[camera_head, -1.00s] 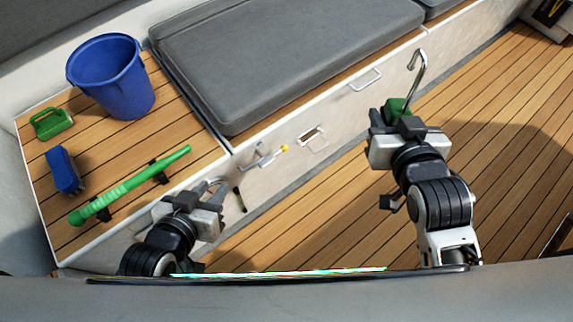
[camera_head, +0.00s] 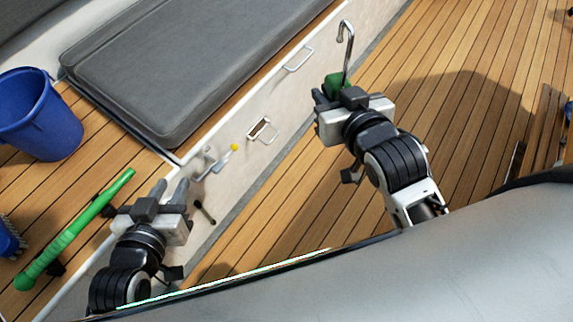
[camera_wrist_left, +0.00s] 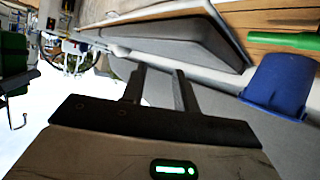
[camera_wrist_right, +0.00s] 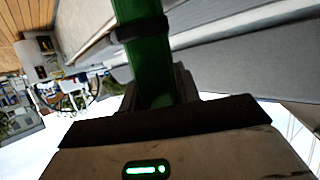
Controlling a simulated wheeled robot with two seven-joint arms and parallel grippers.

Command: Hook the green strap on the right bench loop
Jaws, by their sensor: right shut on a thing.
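My right gripper (camera_head: 332,94) is shut on the green strap (camera_head: 337,81), whose metal hook (camera_head: 347,42) points up and away, curved at its tip. In the right wrist view the strap (camera_wrist_right: 145,45) rises between the fingers with a dark band around it. A pale metal loop (camera_head: 299,59) on the bench front is left of the hook and apart from it in the picture. My left gripper (camera_head: 168,190) is open and empty beside the bench front; its parted fingers (camera_wrist_left: 158,88) show in the left wrist view.
A grey cushion (camera_head: 185,60) tops the bench. A blue bucket (camera_head: 40,120) and green handle (camera_head: 75,232) are at left.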

